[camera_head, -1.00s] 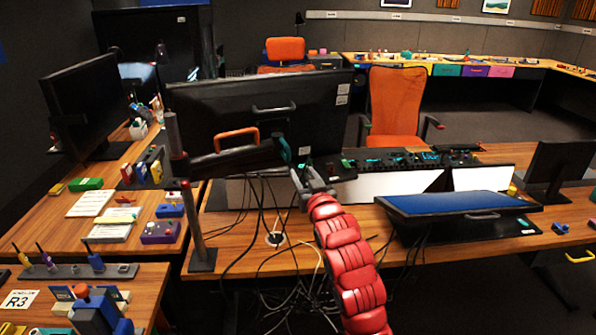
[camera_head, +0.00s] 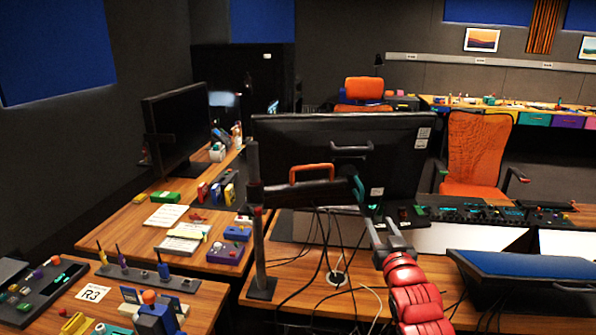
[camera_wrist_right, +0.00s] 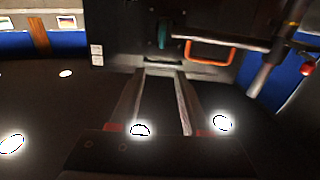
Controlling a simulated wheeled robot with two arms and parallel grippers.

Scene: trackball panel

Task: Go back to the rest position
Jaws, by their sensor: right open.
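My right gripper (camera_head: 376,228) is at the end of the red arm in the head view, in front of the back of a large black monitor (camera_head: 400,145). Its two fingers stand apart, with nothing seen between them. In the right wrist view the open gripper (camera_wrist_right: 162,76) points toward the monitor's back, and the gap between the fingers is empty. The orange handle (camera_head: 311,173) on the monitor's support arm is up and to the left of the gripper, apart from it. My left gripper is not in view.
A metal pole (camera_head: 258,225) stands left of my right gripper, with loose cables (camera_head: 318,250) between them. A blue-topped panel (camera_head: 535,268) lies to the right on the wooden desk. A side table at lower left holds boxes and a tool rack (camera_head: 140,277).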

